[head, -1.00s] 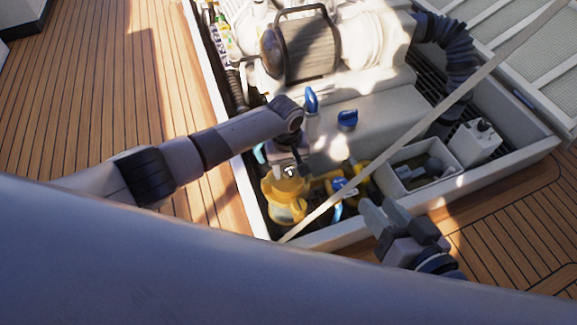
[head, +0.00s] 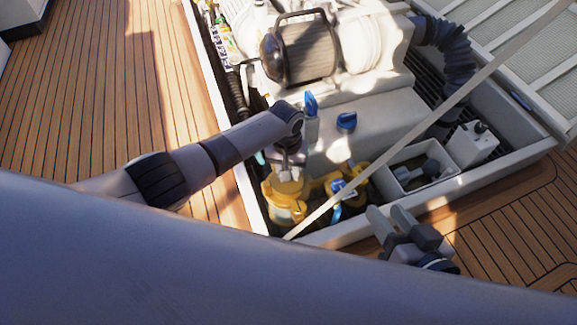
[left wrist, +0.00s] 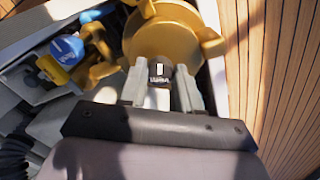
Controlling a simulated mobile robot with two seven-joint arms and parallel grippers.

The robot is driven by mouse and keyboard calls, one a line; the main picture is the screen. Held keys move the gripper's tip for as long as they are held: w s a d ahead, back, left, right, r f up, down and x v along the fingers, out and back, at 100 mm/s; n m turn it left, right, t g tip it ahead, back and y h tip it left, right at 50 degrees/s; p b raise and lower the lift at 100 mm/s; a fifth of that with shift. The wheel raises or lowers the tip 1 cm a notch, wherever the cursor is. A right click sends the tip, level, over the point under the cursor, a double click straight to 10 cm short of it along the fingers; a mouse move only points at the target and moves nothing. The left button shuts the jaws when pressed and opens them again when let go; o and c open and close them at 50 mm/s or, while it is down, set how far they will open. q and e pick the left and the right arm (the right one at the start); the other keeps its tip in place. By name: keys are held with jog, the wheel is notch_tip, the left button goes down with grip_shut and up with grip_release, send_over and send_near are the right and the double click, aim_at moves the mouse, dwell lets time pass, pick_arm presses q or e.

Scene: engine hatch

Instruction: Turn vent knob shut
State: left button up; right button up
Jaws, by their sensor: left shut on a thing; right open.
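A yellow filter-like housing (head: 284,197) stands in the near left corner of the hatch. In the left wrist view its round, lobed top (left wrist: 172,36) carries a small black knob (left wrist: 160,72) with a white mark, which I take for the vent knob. My left gripper (left wrist: 161,90) points down at it, shut with one finger on each side of the knob. In the head view the left wrist (head: 290,135) hides most of the knob. My right gripper (head: 390,217) is open and empty, outside the hatch's near edge.
A blue knob on yellow fittings (left wrist: 67,48) sits close beside the housing. A pale strap (head: 400,145) crosses over the hatch. A grey bin (head: 387,184) and white bottle (head: 473,143) stand at right. Deck lies clear at left.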

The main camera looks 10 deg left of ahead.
pick_arm(q)
jog(key=m, duration=0.2)
jog(key=shift+m, duration=0.4)
jog(key=m, duration=0.3)
jog(key=shift+m, duration=0.3)
jog(key=m, duration=0.5)
jog(key=shift+m, duration=0.8)
jog(key=shift+d, duration=0.1)
jog(key=o, duration=1.1)
jog(key=shift+c, duration=0.2)
jog(key=shift+r, duration=0.15)
